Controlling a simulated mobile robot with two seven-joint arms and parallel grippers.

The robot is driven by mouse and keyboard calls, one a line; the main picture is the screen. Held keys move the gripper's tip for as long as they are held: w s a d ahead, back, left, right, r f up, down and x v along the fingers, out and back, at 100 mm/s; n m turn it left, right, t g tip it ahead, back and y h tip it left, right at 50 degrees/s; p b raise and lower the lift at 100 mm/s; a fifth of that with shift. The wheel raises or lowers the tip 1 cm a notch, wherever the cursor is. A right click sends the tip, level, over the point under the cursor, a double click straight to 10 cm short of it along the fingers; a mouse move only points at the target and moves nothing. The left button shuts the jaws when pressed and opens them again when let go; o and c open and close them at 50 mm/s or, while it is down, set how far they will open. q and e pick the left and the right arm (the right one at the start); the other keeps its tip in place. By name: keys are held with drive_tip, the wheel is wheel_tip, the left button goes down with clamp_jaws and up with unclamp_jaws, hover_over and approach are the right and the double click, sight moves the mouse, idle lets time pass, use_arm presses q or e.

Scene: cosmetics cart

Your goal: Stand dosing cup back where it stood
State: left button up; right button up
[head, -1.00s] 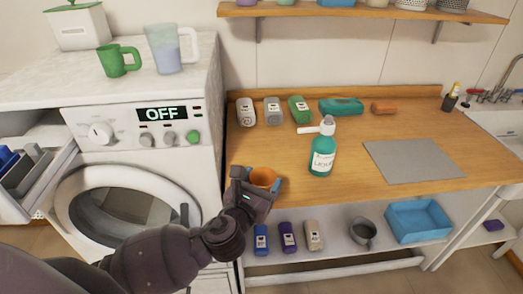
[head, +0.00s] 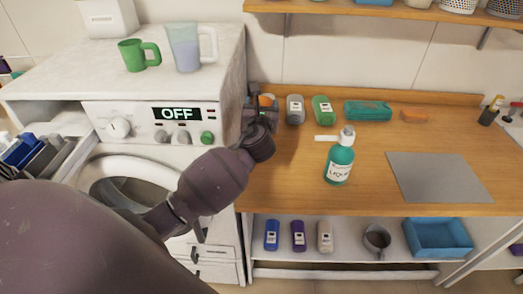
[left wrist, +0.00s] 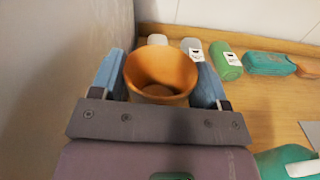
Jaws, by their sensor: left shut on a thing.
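The dosing cup, a small orange-brown cup, is upright between the blue fingers of my left gripper (left wrist: 164,84) in the left wrist view, its open mouth showing (left wrist: 160,68). My left gripper is shut on it. In the head view the left gripper (head: 264,108) is at the back left of the wooden worktop (head: 290,175), close beside the washing machine. Only a bit of the cup (head: 266,100) shows there. I cannot tell whether its base touches the worktop. My right gripper is not in view.
A grey bottle (head: 295,109) and a green bottle (head: 323,109) stand just right of the gripper. A teal case (head: 368,111) lies beyond them. A teal pump bottle (head: 340,160) stands mid-worktop. The washing machine (head: 90,160) bounds the left; a grey mat (head: 438,177) lies right.

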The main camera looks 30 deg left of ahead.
use_arm(q)
wheel_tip(320, 180, down, 12)
drive_tip(key=shift+r+b, duration=0.25)
drive_tip(key=shift+b, duration=0.85)
wheel_tip(320, 180, down, 4)
drive_tip(key=shift+b, duration=0.55)
drive_tip(key=shift+f, duration=0.2)
drive_tip(key=o, duration=0.9)
drive_tip(key=shift+s+d, duration=0.2)
drive_tip(key=shift+s, duration=0.05)
drive_tip(key=v, duration=1.1)
drive_tip(key=shift+s, duration=0.25)
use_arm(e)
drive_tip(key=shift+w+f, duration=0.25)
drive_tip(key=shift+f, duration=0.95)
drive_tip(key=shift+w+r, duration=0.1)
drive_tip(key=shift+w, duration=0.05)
